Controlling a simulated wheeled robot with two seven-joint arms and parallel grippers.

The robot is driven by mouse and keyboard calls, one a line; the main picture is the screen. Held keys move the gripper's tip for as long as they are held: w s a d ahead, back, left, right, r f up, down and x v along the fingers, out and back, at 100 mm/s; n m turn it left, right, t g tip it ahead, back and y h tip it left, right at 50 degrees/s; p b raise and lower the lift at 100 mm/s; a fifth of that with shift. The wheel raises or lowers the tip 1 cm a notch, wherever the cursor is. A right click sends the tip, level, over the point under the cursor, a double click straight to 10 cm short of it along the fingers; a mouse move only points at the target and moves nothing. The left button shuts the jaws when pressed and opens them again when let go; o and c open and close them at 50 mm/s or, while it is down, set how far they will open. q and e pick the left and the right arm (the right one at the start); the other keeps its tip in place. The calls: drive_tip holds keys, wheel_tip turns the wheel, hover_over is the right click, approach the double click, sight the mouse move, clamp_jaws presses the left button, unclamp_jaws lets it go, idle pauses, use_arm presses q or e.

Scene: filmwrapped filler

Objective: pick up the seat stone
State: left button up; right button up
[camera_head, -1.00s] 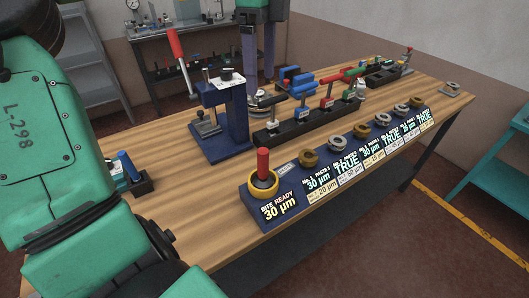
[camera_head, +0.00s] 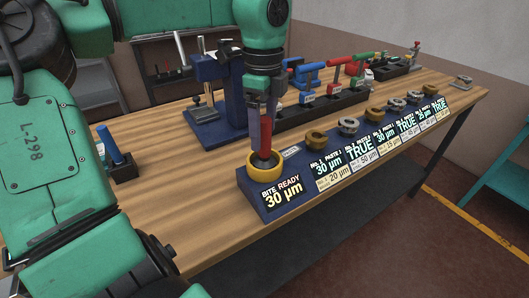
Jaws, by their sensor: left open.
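The stone with the red upright handle (camera_head: 266,138), which I take to be the seat stone, stands in a yellow ring (camera_head: 252,171) at the near left end of the dark blue rack. My left gripper (camera_head: 262,122) points down over it, its fingers open around the upper part of the red handle. Whether the fingers touch the handle cannot be told. The stone's lower end is hidden in the ring. My right gripper is not in view.
Several metal rings (camera_head: 348,126) stand along the rack behind labels, beside the "BITE READY 30 µm" label (camera_head: 281,193). A blue press (camera_head: 207,105) and a black block with coloured clamps (camera_head: 306,98) stand behind. A blue-handled tool (camera_head: 110,146) sits at left. The table's front left is clear.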

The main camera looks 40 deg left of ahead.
sight(265, 146)
use_arm(q)
drive_tip(key=f+p, duration=0.1)
drive_tip(key=f, duration=0.4)
drive_tip(key=shift+w, duration=0.2)
clamp_jaws()
wheel_tip(265, 146, up, 10)
drive_tip(key=shift+r+b, duration=0.1)
drive_tip(key=shift+b, duration=0.2)
